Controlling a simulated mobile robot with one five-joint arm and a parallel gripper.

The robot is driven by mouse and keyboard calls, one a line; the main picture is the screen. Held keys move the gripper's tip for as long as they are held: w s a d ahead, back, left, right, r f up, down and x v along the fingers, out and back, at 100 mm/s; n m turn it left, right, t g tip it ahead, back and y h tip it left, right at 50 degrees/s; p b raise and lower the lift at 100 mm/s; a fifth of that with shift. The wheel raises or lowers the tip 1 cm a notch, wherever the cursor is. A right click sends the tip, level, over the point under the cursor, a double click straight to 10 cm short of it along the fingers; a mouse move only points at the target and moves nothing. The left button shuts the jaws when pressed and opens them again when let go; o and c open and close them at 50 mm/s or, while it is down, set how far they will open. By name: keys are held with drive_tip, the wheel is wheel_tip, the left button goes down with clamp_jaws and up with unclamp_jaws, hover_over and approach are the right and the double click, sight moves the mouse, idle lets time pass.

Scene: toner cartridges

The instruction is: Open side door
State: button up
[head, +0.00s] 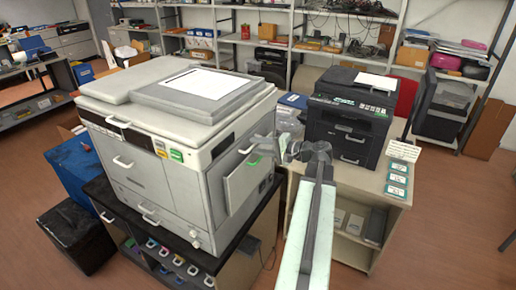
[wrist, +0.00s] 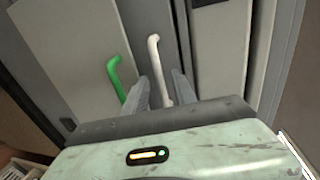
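A large white copier (head: 170,150) stands on a dark cabinet. Its right side has a grey door panel (head: 243,185) with a green handle (head: 252,160), and a white handle (head: 246,148) is just above it. My gripper (head: 266,148) is at this side, close to the handles. In the wrist view, my gripper (wrist: 160,76) has its two fingers apart, with the white handle (wrist: 154,55) between them. The green handle (wrist: 117,78) is left of the fingers. I cannot tell whether a finger touches the white handle. The panel appears to stand out from the copier's side.
A black printer (head: 350,120) sits on a low wooden cabinet to the right of my arm. The copier's dark cabinet (head: 262,225) stands below, with several coloured cartridges on its shelf. Open floor (head: 440,220) lies to the right.

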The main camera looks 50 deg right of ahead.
drive_tip(key=shift+w+a+f, duration=0.1)
drive_tip(key=shift+w, duration=0.25)
clamp_jaws()
idle(1.2)
